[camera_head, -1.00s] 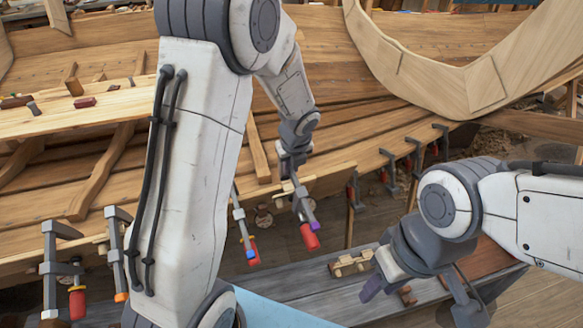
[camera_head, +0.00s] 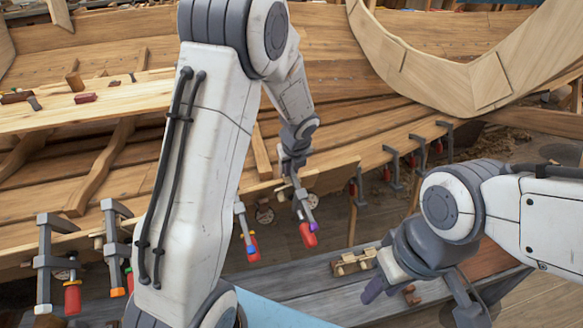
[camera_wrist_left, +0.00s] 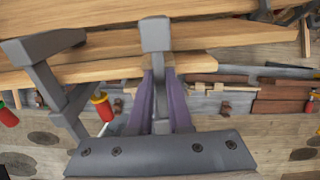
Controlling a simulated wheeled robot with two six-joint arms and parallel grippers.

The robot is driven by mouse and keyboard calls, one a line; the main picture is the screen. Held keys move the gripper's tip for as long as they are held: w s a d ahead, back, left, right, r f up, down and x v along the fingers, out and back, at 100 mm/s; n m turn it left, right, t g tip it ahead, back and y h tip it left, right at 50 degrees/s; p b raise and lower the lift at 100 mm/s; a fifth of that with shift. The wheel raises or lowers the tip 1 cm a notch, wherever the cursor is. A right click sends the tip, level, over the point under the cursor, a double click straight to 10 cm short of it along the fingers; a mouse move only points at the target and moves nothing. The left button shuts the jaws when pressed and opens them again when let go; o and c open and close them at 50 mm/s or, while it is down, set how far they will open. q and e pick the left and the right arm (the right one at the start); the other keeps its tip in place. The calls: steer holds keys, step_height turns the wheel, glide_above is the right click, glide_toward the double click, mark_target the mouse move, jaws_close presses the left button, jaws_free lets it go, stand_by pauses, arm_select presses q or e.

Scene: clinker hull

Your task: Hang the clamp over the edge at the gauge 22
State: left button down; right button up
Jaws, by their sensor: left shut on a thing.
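My left gripper (camera_head: 299,195) is shut on a grey clamp (camera_wrist_left: 156,36) with a red handle (camera_head: 308,235). The clamp is at the hull's plank edge (camera_head: 332,180). In the left wrist view its upper jaw overlaps the planks, between and beyond the purple fingers (camera_wrist_left: 161,105); I cannot tell whether it touches the edge. My right gripper (camera_head: 400,290) is low at the right, over the bench; its fingers are partly hidden, so its opening is unclear. I cannot read any gauge number, so gauge 22 is not identifiable.
Another clamp (camera_head: 241,218) hangs just left of the held one. Two clamps (camera_head: 45,262) (camera_head: 112,245) hang further left, and several hang along the edge to the right (camera_head: 393,165). A grey bench (camera_head: 300,283) with a wooden piece (camera_head: 352,262) stands below.

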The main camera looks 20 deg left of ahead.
arm_select(q)
steer(key=shift+f, duration=0.25)
stand_by(0.8)
steer(key=c, duration=0.8)
jaws_free()
steer(key=shift+o, duration=0.2)
steer(key=shift+s+f, duration=0.1)
steer(key=v, duration=1)
steer(key=shift+r, duration=0.25)
steer(key=shift+s+d, duration=0.1)
steer(key=shift+d, duration=0.1)
